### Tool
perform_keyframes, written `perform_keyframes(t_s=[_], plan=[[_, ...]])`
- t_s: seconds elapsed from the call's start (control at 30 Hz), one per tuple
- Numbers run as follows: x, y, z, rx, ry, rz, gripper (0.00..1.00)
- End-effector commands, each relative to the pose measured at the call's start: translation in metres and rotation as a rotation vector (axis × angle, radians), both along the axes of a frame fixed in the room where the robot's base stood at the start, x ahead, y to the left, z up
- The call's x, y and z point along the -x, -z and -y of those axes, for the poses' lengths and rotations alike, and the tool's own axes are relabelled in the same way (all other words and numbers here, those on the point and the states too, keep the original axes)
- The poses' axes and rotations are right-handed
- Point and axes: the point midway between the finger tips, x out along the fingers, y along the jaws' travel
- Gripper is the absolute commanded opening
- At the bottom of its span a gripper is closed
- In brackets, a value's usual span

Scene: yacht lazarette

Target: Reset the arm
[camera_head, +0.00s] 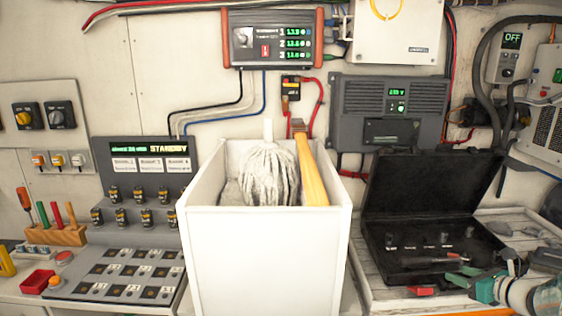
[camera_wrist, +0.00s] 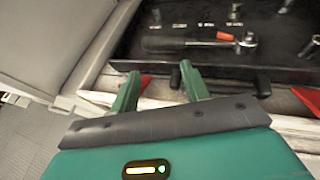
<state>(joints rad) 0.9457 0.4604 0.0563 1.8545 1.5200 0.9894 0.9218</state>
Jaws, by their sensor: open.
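My gripper (camera_head: 464,281) is at the lower right in the head view, by the front right of an open black tool case (camera_head: 420,243). In the wrist view, my gripper (camera_wrist: 160,88) shows two green fingers spread apart with nothing between them. The fingers point toward the front edge of the tool case (camera_wrist: 165,62). A ratchet (camera_wrist: 205,43) with an orange-red end lies in the case, beyond the fingertips. I cannot tell whether the fingers touch the case or the surface below it.
A white bin (camera_head: 262,255) holding a mop head (camera_head: 268,172) and a yellow piece (camera_head: 312,170) stands left of the case. A panel of switches (camera_head: 130,270) and a wooden tool rack (camera_head: 56,235) are at the left. Cables and boxes line the wall behind.

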Motion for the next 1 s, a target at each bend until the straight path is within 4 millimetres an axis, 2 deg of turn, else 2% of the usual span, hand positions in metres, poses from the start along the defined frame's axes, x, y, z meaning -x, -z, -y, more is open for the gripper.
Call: perform_keyframes(t_s=[0.07,0.1,0.37,0.57,0.67,0.8,1.0], plan=[[-0.001,0.0,0.0,0.0,0.0,0.0,0.46],[-0.003,-0.004,-0.008,0.018,-0.022,-0.002,0.46],[-0.006,-0.027,-0.08,0.226,-0.243,-0.03,0.46],[0.005,-0.046,-0.147,0.437,-0.462,-0.041,0.46],[0.02,-0.057,-0.189,0.586,-0.616,-0.038,0.46],[0.054,-0.07,-0.253,0.849,-0.881,-0.016,0.46],[0.114,-0.082,-0.317,1.236,-1.247,0.048,0.46]])
